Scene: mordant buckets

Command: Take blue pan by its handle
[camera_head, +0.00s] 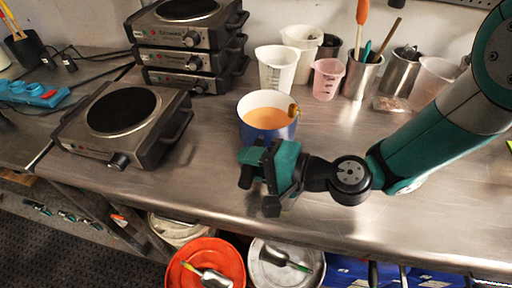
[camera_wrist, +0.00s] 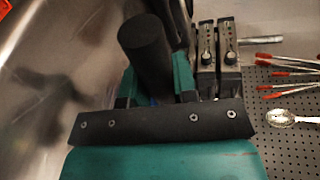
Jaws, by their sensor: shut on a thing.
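The blue pan (camera_head: 283,133) stands on the steel bench in the head view, upright, with a white inside and orange liquid in it. A brass-coloured piece shows at its right rim. My gripper (camera_head: 258,165) is at the near side of the pan. In the wrist view, a thick black handle (camera_wrist: 146,50) sticks up between the teal fingers of my gripper (camera_wrist: 155,85), which is shut on it. The pan's body is mostly hidden in the wrist view, and my gripper hides most of the handle in the head view.
A hot plate (camera_head: 124,110) stands left of the pan, with stacked hot plates (camera_head: 190,62) behind it. White measuring cups (camera_head: 277,70), a pink cup (camera_head: 327,78) and steel tool holders (camera_head: 361,76) stand behind. An orange bucket (camera_head: 207,245) is below the bench edge.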

